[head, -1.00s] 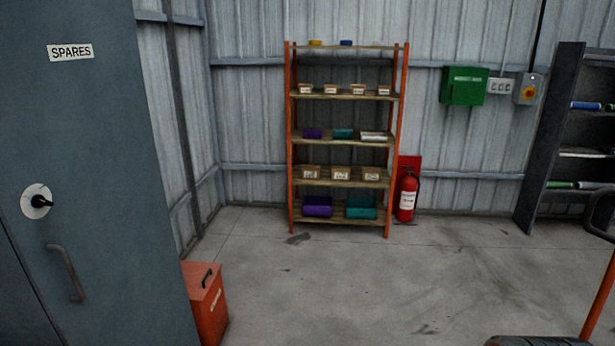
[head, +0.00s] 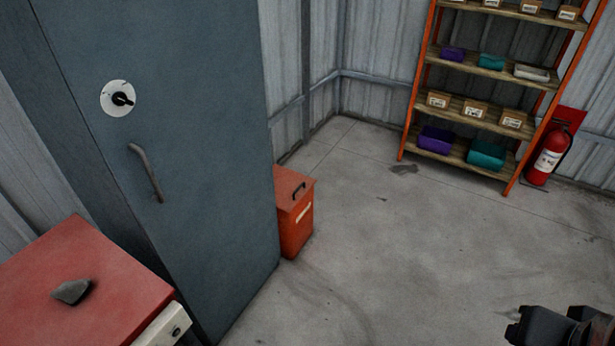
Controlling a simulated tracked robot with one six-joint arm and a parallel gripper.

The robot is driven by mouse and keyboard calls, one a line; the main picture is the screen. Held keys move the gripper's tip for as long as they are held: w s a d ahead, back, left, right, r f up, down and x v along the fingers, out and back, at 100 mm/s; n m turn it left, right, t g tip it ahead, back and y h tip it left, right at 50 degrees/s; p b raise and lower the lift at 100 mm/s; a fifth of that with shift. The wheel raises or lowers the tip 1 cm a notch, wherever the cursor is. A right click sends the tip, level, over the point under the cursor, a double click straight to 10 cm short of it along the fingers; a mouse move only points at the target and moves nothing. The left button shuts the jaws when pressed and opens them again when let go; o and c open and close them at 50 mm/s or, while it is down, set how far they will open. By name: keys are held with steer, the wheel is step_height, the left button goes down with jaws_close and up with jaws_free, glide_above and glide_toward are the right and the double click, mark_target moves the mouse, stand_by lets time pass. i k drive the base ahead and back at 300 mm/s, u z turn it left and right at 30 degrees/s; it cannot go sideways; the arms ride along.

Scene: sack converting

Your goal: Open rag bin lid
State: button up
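The rag bin (head: 298,228) is a small orange-red box on the floor, just right of the tall grey-blue cabinet, which hides part of its left side. A dark blocky part that looks like my gripper (head: 560,328) shows at the bottom right corner, cut off by the frame edge. It is well apart from the bin; its fingers cannot be made out clearly.
The tall cabinet (head: 180,130) has a round knob and a bar handle. A red-topped unit (head: 120,275) with a grey lump on it stands at the lower left. Shelving (head: 478,110) and a fire extinguisher (head: 548,160) stand at the back right. The floor (head: 385,240) between is clear.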

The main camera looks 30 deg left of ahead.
mark_target(290, 186)
steer(key=i, duration=2.9)
steer(key=u, duration=2.2)
